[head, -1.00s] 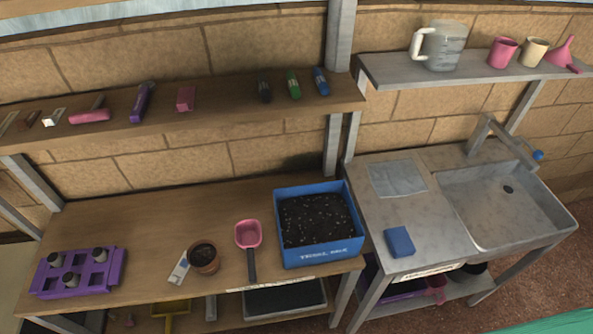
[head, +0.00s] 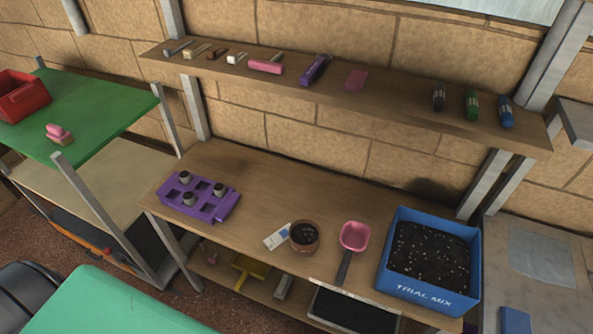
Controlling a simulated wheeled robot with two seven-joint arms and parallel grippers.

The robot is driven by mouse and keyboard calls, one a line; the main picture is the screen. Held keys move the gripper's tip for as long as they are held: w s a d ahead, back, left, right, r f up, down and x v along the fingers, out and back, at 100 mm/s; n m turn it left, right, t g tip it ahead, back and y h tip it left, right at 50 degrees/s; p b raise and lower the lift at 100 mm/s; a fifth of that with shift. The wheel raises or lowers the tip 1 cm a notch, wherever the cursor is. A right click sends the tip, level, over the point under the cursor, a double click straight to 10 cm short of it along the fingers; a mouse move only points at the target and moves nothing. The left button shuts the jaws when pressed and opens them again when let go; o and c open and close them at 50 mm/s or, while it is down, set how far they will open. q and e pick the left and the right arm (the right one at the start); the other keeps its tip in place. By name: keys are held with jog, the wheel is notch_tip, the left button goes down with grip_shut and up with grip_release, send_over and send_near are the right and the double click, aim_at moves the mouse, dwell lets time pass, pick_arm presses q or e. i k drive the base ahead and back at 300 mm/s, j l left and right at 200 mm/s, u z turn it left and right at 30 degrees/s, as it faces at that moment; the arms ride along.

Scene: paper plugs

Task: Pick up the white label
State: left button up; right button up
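A small white label (head: 277,237) lies flat on the wooden bench (head: 265,200), close to the left side of a brown pot of dark soil (head: 304,237). It looks like a pale strip with a greyish patch on it; any writing is too small to read. I cannot tell whether it touches the pot. Neither of my grippers shows in the head view.
A purple tray (head: 215,210) with several grey plugs stands left of the label. A pink scoop (head: 354,237) and a blue soil box (head: 460,295) stand right of the pot. A wooden shelf (head: 400,107) with tools hangs above. Bench between tray and label is clear.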

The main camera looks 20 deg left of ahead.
aim_at(278, 237)
jog(key=u, duration=0.85)
